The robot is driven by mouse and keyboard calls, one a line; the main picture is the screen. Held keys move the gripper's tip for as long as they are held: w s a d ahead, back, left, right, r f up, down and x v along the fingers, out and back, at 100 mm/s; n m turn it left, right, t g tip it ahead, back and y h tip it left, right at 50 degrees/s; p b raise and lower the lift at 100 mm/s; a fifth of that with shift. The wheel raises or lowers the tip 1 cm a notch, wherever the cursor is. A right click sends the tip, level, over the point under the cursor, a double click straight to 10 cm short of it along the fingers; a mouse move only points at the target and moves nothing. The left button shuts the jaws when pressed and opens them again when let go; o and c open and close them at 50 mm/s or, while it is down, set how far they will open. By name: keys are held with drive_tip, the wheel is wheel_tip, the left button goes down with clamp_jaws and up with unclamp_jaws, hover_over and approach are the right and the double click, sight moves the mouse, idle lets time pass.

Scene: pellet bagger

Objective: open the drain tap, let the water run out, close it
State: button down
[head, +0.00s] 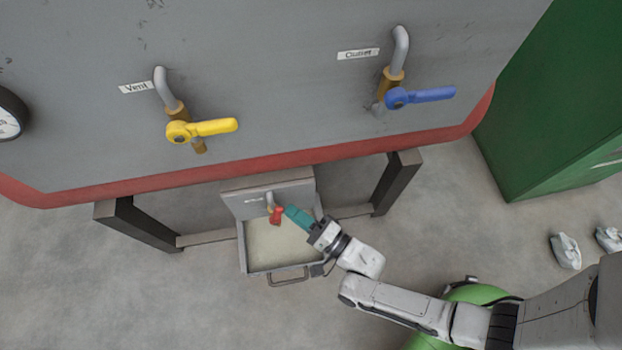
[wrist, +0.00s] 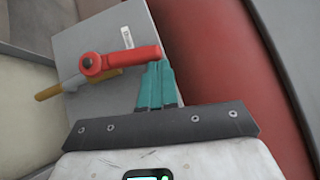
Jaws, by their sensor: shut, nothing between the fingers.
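The drain tap has a red lever (head: 276,215) and sits low on a small grey panel below the big machine. In the wrist view its red lever (wrist: 125,60) points right from a round hub, with a brass spout (wrist: 50,92) running down to the left. My gripper (head: 291,212) comes in from the right in the head view. In the wrist view its teal fingers (wrist: 155,84) are shut and empty, with their tips right by the lever's free end. I cannot tell whether they touch it. No running water shows.
A grey tray (head: 242,255) with pale contents and a front handle (head: 288,277) is under the tap. Dark legs (head: 395,183) stand either side. A yellow-levered vent tap (head: 205,128) and a blue-levered tap (head: 425,95) are above. A green cabinet (head: 560,110) is at right.

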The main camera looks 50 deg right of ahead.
drive_tip(key=shift+w+a+r+n+g+p, duration=0.4)
drive_tip(key=shift+w+a+r+n+p, duration=0.2)
drive_tip(key=shift+p, duration=0.2)
drive_tip(key=shift+a, duration=0.25)
